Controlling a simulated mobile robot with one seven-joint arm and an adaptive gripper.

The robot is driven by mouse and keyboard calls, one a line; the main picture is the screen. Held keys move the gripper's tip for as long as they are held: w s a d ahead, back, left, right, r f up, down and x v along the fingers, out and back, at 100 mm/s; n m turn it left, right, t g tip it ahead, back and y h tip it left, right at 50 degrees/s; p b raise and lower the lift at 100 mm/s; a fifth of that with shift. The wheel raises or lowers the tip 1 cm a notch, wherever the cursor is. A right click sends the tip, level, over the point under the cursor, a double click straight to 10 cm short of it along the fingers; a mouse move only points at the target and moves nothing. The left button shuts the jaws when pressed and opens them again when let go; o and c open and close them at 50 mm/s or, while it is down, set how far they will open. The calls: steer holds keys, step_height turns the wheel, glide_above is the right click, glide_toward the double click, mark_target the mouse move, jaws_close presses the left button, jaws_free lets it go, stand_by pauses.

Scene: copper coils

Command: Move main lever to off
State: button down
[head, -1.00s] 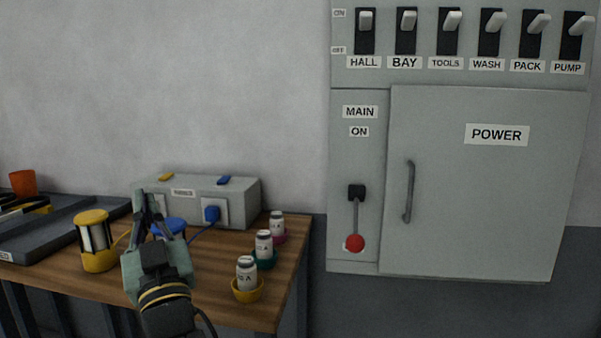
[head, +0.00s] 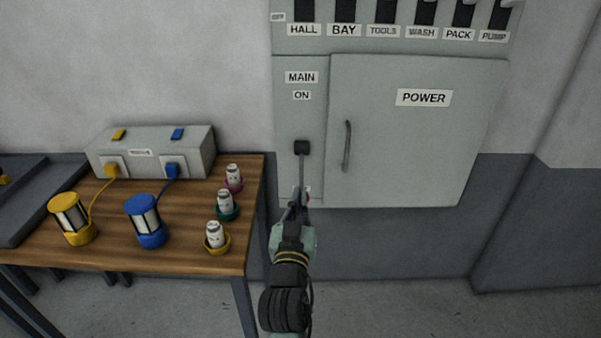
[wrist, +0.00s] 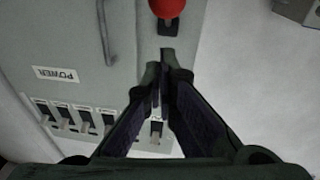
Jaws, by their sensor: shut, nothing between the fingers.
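The main lever hangs down from its black pivot block (head: 302,147) on the grey cabinet, under labels reading MAIN and ON. Its thin shaft (head: 302,170) points down. Its red knob (head: 308,189) is mostly hidden behind my gripper in the head view. My gripper (head: 301,192) is shut and empty, in front of the knob in that view; whether it touches cannot be told there. In the wrist view, where the cabinet appears upside down, the red knob (wrist: 167,7) is at the top edge, apart from the closed fingertips (wrist: 165,55).
A cabinet door labelled POWER (head: 424,97) with a vertical handle (head: 347,146) is right of the lever. Several breaker switches line the cabinet top. At left, a wooden table (head: 190,258) holds yellow (head: 70,215) and blue (head: 147,222) lanterns, small bottles in cups and a grey socket box (head: 150,150).

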steer(key=s+n+t, duration=0.1)
steer(key=s, duration=0.2)
step_height(320, 180, up, 3)
steer(key=y+b, duration=0.1)
steer(key=b, duration=0.6)
glide_above(301, 183)
steer(key=s, duration=0.4)
steer(key=shift+s+a+r+n, duration=0.1)
steer(key=shift+a+r+n, duration=0.05)
steer(key=shift+a+n, duration=0.25)
steer(key=f, duration=0.1)
steer(key=w+f, duration=0.1)
steer(key=f, duration=0.1)
steer(key=shift+d, duration=0.2)
steer(key=shift+w+d+f, duration=0.15)
steer(key=shift+w+f, duration=0.1)
steer(key=shift+f, duration=0.3)
steer(key=shift+f+t, duration=0.1)
steer(key=shift+t, duration=0.2)
